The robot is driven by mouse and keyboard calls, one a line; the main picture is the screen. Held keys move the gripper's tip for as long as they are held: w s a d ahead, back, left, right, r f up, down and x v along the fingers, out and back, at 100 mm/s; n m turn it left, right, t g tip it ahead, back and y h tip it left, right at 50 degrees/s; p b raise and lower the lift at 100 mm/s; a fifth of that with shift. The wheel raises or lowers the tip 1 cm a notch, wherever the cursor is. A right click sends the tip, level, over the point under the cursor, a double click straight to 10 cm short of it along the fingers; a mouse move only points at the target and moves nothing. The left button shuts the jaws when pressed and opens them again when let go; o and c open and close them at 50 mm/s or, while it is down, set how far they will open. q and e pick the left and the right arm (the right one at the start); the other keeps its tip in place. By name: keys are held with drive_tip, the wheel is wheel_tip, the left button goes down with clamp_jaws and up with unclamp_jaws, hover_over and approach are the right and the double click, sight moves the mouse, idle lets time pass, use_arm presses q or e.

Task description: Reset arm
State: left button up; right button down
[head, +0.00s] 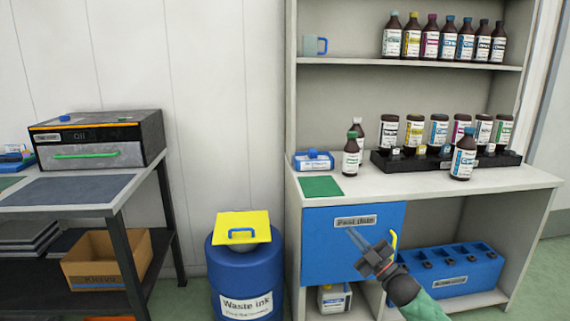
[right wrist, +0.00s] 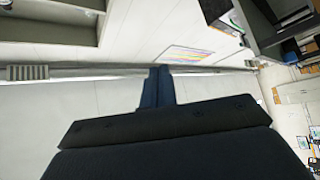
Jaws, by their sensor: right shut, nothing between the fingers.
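My right gripper (head: 356,236) is in front of the blue cabinet door (head: 325,262) labelled "Past date" in the head view. Its fingers are together with nothing between them. The shut fingers also show in the right wrist view (right wrist: 160,87), with wall and floor beyond and nothing held. The door looks closed, and its yellow handle (head: 393,242) is just right of the gripper, partly hidden by it. I cannot tell whether the gripper touches the door. My left gripper is not in view.
Ink bottles stand on the counter, some in a black rack (head: 390,163), others on the upper shelf (head: 400,61). A green mat (head: 321,187) lies at the counter's left. A blue waste ink drum (head: 245,272) with a yellow lid (head: 228,221) stands left of the cabinet. A blue holder (head: 480,280) sits below the counter.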

drive_tip(key=s+a+f+m+t+h, duration=0.25)
drive_tip(key=s+a+m, duration=0.3)
drive_tip(key=s, duration=0.35)
drive_tip(key=s+a+f+m+t+h, duration=0.1)
drive_tip(key=s+a+f+m, duration=0.25)
drive_tip(key=s+a, duration=0.5)
drive_tip(key=s+a+f+m+h, duration=0.1)
drive_tip(key=s+f+m+h, duration=0.55)
drive_tip(key=s+f, duration=0.7)
use_arm(q)
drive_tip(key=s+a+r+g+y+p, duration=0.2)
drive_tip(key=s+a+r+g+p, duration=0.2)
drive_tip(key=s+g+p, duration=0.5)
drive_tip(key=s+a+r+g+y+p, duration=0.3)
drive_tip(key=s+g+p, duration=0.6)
drive_tip(key=p, duration=0.4)
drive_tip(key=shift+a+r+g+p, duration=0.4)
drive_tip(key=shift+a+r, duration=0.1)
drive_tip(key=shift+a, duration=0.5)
use_arm(e)
drive_tip(key=s+d+r+g+h, duration=0.2)
drive_tip(key=s+d+r+g, duration=0.2)
drive_tip(key=s+g, duration=0.5)
drive_tip(key=s+d+r+g+h, duration=0.2)
drive_tip(key=s+d+r+g, duration=0.2)
drive_tip(key=s+g, duration=0.5)
drive_tip(key=shift+s+d+r+m+g, duration=0.2)
drive_tip(key=shift+d+m+g, duration=0.15)
drive_tip(key=shift+d+g, duration=0.15)
